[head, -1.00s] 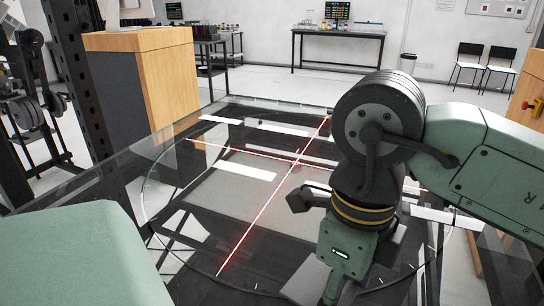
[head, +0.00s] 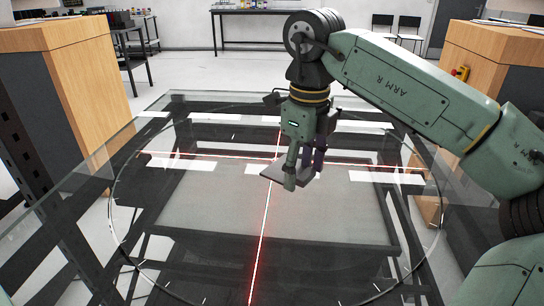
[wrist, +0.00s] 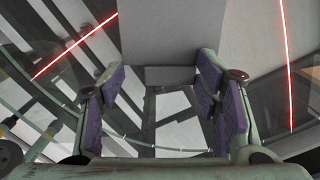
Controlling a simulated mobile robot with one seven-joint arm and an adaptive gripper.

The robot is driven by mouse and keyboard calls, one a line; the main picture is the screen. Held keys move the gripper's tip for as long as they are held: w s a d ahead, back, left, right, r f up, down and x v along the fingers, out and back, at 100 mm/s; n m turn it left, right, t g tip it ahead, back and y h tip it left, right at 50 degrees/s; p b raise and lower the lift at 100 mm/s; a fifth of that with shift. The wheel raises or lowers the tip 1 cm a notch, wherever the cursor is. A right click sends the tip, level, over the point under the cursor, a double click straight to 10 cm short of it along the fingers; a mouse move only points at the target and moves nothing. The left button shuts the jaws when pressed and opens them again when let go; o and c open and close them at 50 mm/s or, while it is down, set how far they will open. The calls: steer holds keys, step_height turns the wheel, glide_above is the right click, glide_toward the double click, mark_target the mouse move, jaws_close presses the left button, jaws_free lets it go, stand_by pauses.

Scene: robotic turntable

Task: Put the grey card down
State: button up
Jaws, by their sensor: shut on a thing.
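My gripper (head: 304,170) points down over the glass turntable (head: 200,205), near the crossing of two red laser lines. The fingers hide part of the card. In the wrist view the card (wrist: 170,35) shows at the top, between the two purple-padded fingers (wrist: 160,78). I cannot tell for sure whether the card is above the glass or touching it.
The red laser lines (head: 262,225) cross on the glass. The glass around the card looks clear. Wooden cabinets stand at the left (head: 85,75) and right (head: 480,60). A dark table (head: 265,12) stands at the back.

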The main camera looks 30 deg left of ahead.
steer(key=w+d+m, duration=0.1)
steer(key=w, duration=0.3)
steer(key=w+d+f+m, duration=0.1)
steer(key=w, duration=0.3)
steer(key=w+d+f, duration=0.1)
steer(key=w+d, duration=0.1)
steer(key=w, duration=0.3)
steer(key=shift+d+m+p, duration=0.1)
steer(key=shift+m+p, duration=0.3)
steer(key=a+p, duration=0.1)
steer(key=a, duration=0.4)
steer(key=s+a+f+p, duration=0.1)
steer(key=a+p, duration=0.1)
steer(key=a, duration=0.3)
steer(key=a+p, duration=0.1)
steer(key=a, duration=0.5)
steer(key=shift+s+f+p, duration=0.25)
steer(key=shift+s+p, duration=0.05)
steer(key=shift+s, duration=0.05)
steer(key=shift+d+f+p, duration=0.15)
steer(key=shift+f+p, duration=0.3)
steer(key=shift+f, duration=1.35)
steer(key=shift+f, duration=0.2)
steer(key=o, duration=0.7)
steer(key=shift+f, duration=0.1)
steer(key=shift+c, duration=0.2)
steer(key=o, duration=0.4)
steer(key=shift+o, duration=0.2)
